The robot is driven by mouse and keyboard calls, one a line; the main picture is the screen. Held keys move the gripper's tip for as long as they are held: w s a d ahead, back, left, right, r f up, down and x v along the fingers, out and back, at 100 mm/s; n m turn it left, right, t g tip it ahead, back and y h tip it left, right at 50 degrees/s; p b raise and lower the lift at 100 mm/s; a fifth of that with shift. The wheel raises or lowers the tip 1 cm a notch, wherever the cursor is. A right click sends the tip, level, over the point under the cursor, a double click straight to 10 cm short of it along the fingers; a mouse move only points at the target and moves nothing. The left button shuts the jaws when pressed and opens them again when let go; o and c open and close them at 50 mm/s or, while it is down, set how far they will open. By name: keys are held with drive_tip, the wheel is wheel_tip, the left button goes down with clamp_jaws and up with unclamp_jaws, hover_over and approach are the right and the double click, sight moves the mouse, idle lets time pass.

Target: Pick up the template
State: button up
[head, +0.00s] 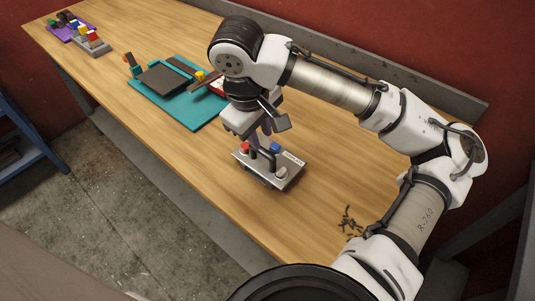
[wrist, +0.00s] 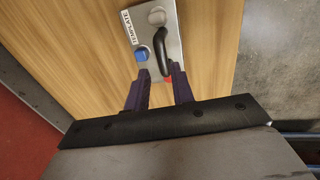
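The template (head: 287,173) is a grey metal plate with a "TEMPLATE" label, a black arched handle, and red, blue and white knobs. It lies on the wooden table towards the front edge. In the wrist view the template (wrist: 173,22) is at the top, with its black handle (wrist: 162,50) running towards my fingers. My gripper (wrist: 161,78) is open, with its two purple fingers apart on either side of the handle's near end. In the head view my gripper (head: 261,140) is right above the plate and partly hides it. I cannot tell whether the fingers touch the handle.
A teal mat (head: 190,118) with dark blocks lies behind and left of the template. A purple tray and a grey plate with coloured knobs (head: 92,42) stand at the far left. Small dark screws (head: 348,220) lie to the right. The table's front edge is close.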

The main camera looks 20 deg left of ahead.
sight(261, 150)
drive_tip(key=shift+w+a+f+p, duration=0.1)
drive_tip(key=shift+w+f+p, duration=0.15)
drive_tip(key=shift+f, duration=1)
drive_tip(key=shift+w+a+f+p, duration=0.1)
drive_tip(key=shift+w+f+p, duration=0.1)
drive_tip(key=shift+f, duration=1.1)
drive_tip(key=shift+w+f+p, duration=0.15)
drive_tip(key=shift+w+f, duration=0.1)
drive_tip(key=shift+f, duration=1)
clamp_jaws()
drive_tip(key=shift+r, duration=0.1)
